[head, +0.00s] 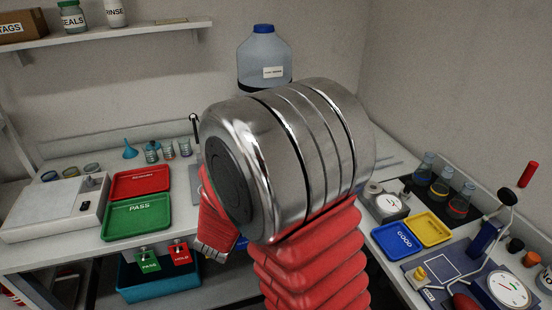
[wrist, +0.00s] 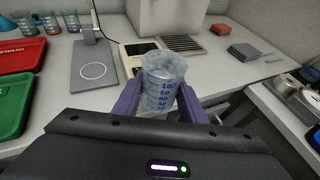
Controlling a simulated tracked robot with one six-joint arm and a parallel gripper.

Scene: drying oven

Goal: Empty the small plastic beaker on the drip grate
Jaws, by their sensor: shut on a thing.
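A small translucent plastic beaker (wrist: 164,72) with blue volume marks stands about upright between the purple fingers of my gripper (wrist: 158,98) in the wrist view. My gripper is shut on it. Its inside looks bluish and cloudy; I cannot tell how much it holds. The slatted drip grate (wrist: 184,44) lies on the bench behind the beaker and a little right, apart from it. In the head view, my arm hides the gripper, the beaker and the grate.
A flat grey stand (wrist: 94,68) with an upright post is left of the beaker. A white block (wrist: 165,15) stands behind the grate. Red (head: 141,181) and green (head: 138,216) trays lie left. A large bottle (head: 264,58) stands at the back.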

